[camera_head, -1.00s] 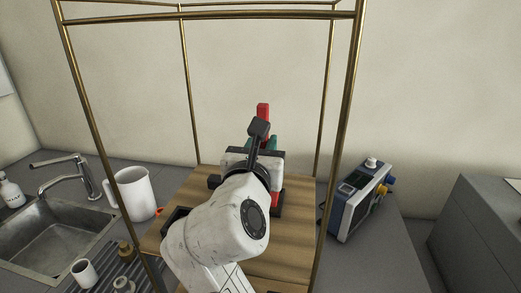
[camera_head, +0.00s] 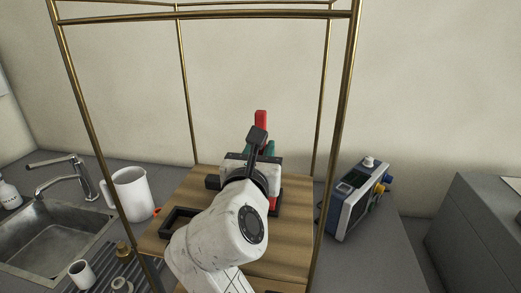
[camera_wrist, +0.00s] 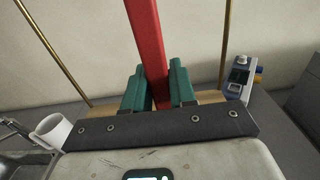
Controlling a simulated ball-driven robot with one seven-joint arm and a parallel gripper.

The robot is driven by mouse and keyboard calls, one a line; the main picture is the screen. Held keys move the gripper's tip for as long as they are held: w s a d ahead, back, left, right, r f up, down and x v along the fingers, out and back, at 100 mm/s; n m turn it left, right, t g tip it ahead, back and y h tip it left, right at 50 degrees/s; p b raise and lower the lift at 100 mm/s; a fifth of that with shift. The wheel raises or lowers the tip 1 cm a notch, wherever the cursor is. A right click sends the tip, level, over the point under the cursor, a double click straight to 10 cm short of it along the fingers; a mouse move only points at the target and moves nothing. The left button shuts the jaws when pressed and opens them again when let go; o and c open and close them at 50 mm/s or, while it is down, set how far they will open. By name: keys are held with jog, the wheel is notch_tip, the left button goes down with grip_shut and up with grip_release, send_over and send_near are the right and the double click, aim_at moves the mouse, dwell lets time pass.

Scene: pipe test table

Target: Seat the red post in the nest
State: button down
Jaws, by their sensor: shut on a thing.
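The red post (camera_head: 261,118) stands up above my gripper in the head view. In the wrist view the red post (camera_wrist: 148,40) runs up between the two green fingers and out of the top of the picture, leaning slightly left. My gripper (camera_wrist: 158,85) is shut on the post. In the head view the hand and wrist hide most of the gripper and the post's lower part. A black-rimmed open holder (camera_head: 178,222) lies on the wooden board, left of my wrist; I cannot tell whether it is the nest. A dark piece with red (camera_head: 276,200) shows partly behind my wrist.
A brass frame (camera_head: 349,95) surrounds the wooden board (camera_head: 292,235), with uprights on both sides and bars overhead. A white jug (camera_head: 131,193) and a sink (camera_head: 45,240) are at left. A blue-grey device (camera_head: 352,200) stands at right. The board's right front is clear.

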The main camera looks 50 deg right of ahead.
jog(key=shift+f, duration=0.3)
jog(key=c, duration=0.8)
grip_release()
jog(key=shift+c, duration=0.2)
jog(key=shift+a, duration=0.15)
jog(key=b+v, duration=0.2)
jog(key=v, duration=0.8)
jog(key=shift+s+a, duration=0.25)
jog(key=shift+f, duration=0.1)
